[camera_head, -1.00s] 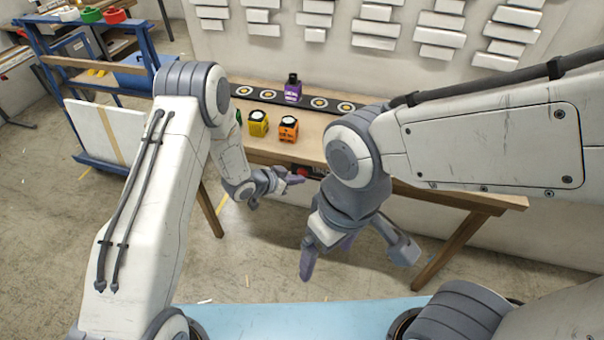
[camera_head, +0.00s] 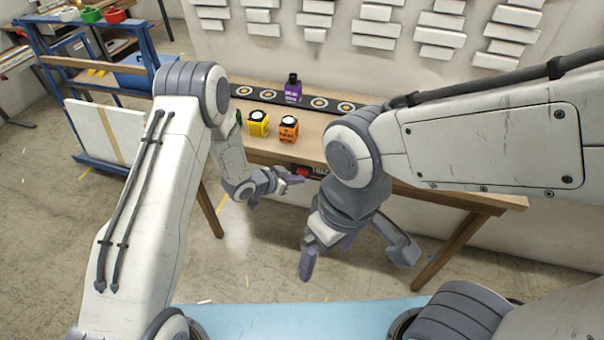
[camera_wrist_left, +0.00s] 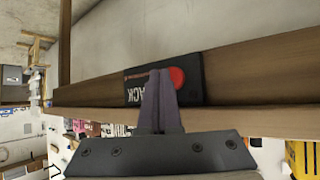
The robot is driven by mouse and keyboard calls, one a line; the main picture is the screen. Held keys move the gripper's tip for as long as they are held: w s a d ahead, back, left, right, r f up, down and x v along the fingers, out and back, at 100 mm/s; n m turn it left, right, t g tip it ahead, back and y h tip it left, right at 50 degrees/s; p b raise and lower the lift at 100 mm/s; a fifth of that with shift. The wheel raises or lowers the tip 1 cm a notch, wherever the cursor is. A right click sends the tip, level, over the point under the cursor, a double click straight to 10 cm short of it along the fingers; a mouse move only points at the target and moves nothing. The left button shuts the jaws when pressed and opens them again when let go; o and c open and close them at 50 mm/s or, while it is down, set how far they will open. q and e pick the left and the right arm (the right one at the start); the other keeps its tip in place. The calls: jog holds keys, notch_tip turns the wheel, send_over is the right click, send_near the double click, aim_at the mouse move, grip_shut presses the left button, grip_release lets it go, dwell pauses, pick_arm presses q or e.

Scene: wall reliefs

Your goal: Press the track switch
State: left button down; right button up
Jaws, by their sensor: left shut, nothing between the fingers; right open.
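The track switch is a black box with a red round button and white lettering, on the front edge of the wooden table. In the left wrist view its red button (camera_wrist_left: 178,78) shows just right of my left gripper's fingertips (camera_wrist_left: 158,75), which cover part of the lettering. In the head view a bit of the switch (camera_head: 304,170) shows just above my left gripper (camera_head: 300,179). The left fingers are shut and empty; I cannot tell whether they touch the switch. My right gripper (camera_head: 352,258) is open and empty, lower and in front of the table.
On the table (camera_head: 330,137) stand a yellow block (camera_head: 258,129) and an orange block (camera_head: 288,135). Behind them a purple item (camera_head: 293,92) sits on a dark track (camera_head: 268,96) with ringed discs. A blue rack (camera_head: 100,85) stands at the left.

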pick_arm(q)
jog(key=shift+w, duration=0.15)
dwell(0.5)
jog(key=shift+w+d, duration=0.15)
jog(key=shift+w, duration=0.15)
jog(key=shift+s, duration=0.45)
jog(key=shift+s+a, duration=0.1)
jog(key=shift+a, duration=0.1)
jog(key=s, duration=0.1)
jog(key=s+a, duration=0.1)
jog(key=s, duration=0.3)
jog(key=shift+s+a, duration=0.25)
jog(key=shift+a, duration=0.15)
dwell(0.4)
